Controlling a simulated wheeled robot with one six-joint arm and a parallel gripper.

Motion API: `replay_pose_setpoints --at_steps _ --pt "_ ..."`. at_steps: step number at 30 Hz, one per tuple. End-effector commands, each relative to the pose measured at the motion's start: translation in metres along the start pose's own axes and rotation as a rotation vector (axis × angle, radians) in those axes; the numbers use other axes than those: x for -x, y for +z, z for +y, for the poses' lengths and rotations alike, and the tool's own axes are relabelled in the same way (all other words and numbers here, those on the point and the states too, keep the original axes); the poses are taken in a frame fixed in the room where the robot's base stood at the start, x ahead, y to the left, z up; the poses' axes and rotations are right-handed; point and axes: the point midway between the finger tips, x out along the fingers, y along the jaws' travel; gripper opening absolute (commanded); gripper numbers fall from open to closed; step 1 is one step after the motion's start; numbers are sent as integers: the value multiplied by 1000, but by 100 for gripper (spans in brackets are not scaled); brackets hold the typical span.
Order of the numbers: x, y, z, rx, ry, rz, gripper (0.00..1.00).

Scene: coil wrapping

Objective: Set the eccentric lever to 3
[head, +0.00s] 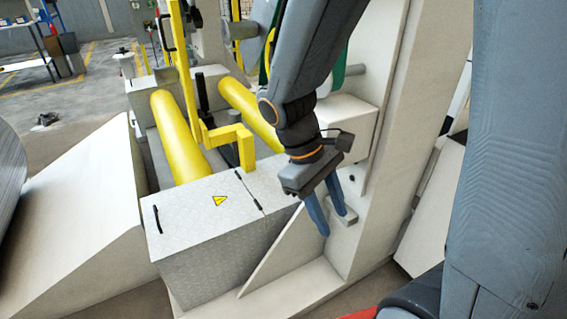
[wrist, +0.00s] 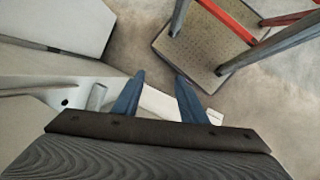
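My gripper (head: 337,222) points down in front of the white machine frame. It also shows in the wrist view (wrist: 159,77), where its two blue fingers are apart with nothing held between them. In the wrist view a short grey rod (wrist: 97,97) lies just left of the left finger. I cannot tell whether either is the eccentric lever, and no number scale is readable.
Yellow rollers (head: 180,138) and a checker-plate cover (head: 205,208) with a warning sign lie left of my gripper. The white frame (head: 385,150) stands close on the right. In the wrist view, a platform with red rails (wrist: 200,50) lies on the floor ahead.

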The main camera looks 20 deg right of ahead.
Motion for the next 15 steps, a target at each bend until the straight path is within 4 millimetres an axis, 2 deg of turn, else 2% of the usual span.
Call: replay_pose_setpoints --at_steps 1,6,11,15 --pt "-16 -15 4 102 66 -62 38" --pt "-26 -52 33 395 323 -273 38" --pt "-12 -108 55 613 609 -458 38" --pt "13 -167 57 742 874 -594 38"
